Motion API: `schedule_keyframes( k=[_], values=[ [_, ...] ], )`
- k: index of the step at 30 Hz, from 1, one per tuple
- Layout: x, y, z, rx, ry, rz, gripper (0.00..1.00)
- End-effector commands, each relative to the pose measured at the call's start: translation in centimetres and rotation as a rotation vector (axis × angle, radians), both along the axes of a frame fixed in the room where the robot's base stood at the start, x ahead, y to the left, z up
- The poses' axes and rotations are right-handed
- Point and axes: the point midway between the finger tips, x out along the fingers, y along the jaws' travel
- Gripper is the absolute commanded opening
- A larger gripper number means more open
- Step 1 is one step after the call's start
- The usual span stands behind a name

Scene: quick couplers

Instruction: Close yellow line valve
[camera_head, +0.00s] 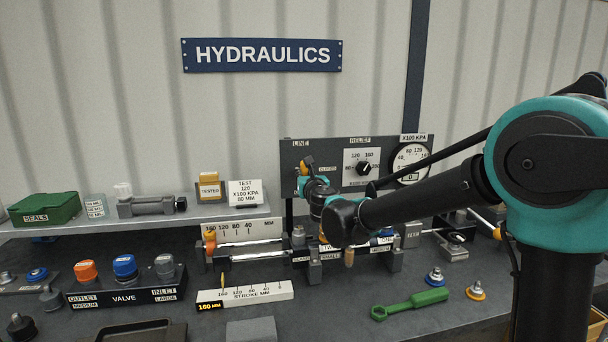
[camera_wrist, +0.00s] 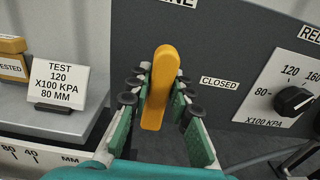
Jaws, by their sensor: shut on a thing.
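The yellow valve handle (camera_wrist: 160,88) stands nearly upright in the wrist view, leaning slightly right at its top. The CLOSED label (camera_wrist: 220,82) is on the dark panel to its right. My gripper (camera_wrist: 161,80) has its green fingers with dark pads on both sides of the handle and is shut on it. In the head view the handle (camera_head: 307,162) shows as a small yellow piece under the LINE label (camera_head: 301,143). My gripper (camera_head: 309,182) is just below it there, and my wrist and forearm hide the lower part of the valve.
The RELIEF dial (camera_wrist: 293,100) is on the panel to the right, with the gauge (camera_head: 411,163) beyond it. The TEST card (camera_wrist: 60,82) stands on the shelf to the left. A cylinder rig (camera_head: 250,246) lies below. A green wrench (camera_head: 409,304) lies on the bench.

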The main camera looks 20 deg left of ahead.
Motion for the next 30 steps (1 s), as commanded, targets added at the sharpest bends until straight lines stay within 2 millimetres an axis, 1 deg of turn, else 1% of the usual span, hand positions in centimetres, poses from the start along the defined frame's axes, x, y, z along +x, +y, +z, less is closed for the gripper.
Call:
schedule_keyframes(
  k=[5, 11, 30],
  values=[
    [0.02, -0.08, -0.01, 0.065, 0.040, 0.000, 0.00],
    [0.11, -0.21, -0.05, 0.194, 0.119, 0.000, 0.00],
    [0.39, -0.70, -0.39, 0.712, 0.436, -0.001, 0.00]
  ],
)
